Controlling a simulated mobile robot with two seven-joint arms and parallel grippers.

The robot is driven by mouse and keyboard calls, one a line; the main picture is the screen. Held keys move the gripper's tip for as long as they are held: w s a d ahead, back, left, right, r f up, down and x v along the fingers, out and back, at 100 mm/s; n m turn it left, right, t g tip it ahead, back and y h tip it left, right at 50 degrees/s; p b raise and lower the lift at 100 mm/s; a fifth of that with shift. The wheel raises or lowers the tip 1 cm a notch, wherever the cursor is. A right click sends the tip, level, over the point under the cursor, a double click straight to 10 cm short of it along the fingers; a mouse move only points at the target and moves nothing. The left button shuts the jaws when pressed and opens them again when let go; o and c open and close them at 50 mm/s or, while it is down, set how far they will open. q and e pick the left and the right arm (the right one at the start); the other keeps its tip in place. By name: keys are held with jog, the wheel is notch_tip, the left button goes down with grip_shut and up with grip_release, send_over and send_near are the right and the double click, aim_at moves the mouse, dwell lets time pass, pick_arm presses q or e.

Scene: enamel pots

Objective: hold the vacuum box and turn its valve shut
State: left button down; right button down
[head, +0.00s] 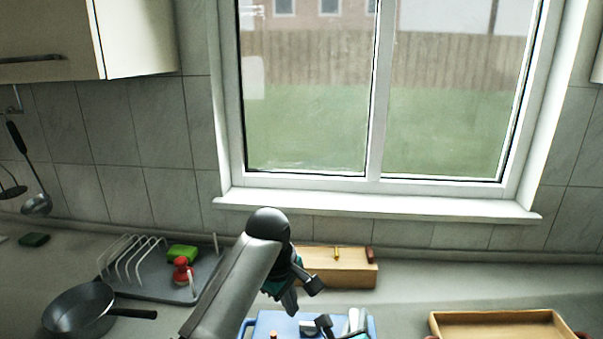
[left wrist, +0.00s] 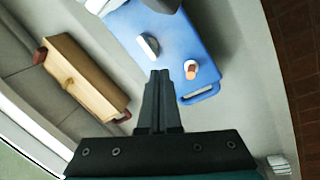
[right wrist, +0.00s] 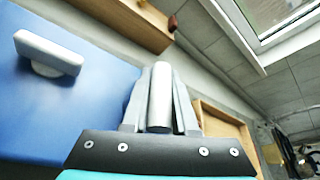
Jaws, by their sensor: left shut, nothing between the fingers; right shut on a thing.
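The vacuum box has a blue lid (head: 262,322) at the bottom edge of the head view; its lower part is cut off there. An orange and white valve (left wrist: 190,70) sits near one edge of the lid. A grey handle (left wrist: 148,46) stands on the lid and also shows in the right wrist view (right wrist: 48,54). My right gripper (right wrist: 160,72) is shut on another grey handle (right wrist: 160,100) of the box. My left gripper (head: 291,300) is shut and empty above the lid; in the left wrist view its fingertips (left wrist: 161,76) appear between handle and valve, apart from both.
A wooden box (head: 335,270) stands behind the blue box. A wooden tray (head: 500,326) is to the right.

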aim_at(306, 331)
pick_arm(q)
jog(key=shift+s+a+x, duration=0.15)
jog(key=shift+s+x, duration=0.05)
jog(key=shift+x, duration=0.9)
jog(key=shift+s+a+x, duration=0.15)
jog(key=shift+s+x, duration=0.05)
jog(key=shift+x, duration=0.85)
jog(key=shift+s+a+x, duration=0.15)
jog(key=shift+s+x, duration=0.05)
jog(key=shift+x, duration=0.9)
jog(key=shift+f, duration=0.2)
jog(key=shift+w+d, duration=0.25)
jog(key=shift+d, duration=0.45)
jog(key=shift+s+d, duration=0.1)
jog(key=shift+s+d, duration=0.2)
jog(key=shift+s, duration=0.05)
jog(key=shift+s+d, duration=0.2)
jog(key=shift+s+d, duration=0.15)
jog(key=shift+d, duration=0.2)
jog(key=shift+s, duration=0.15)
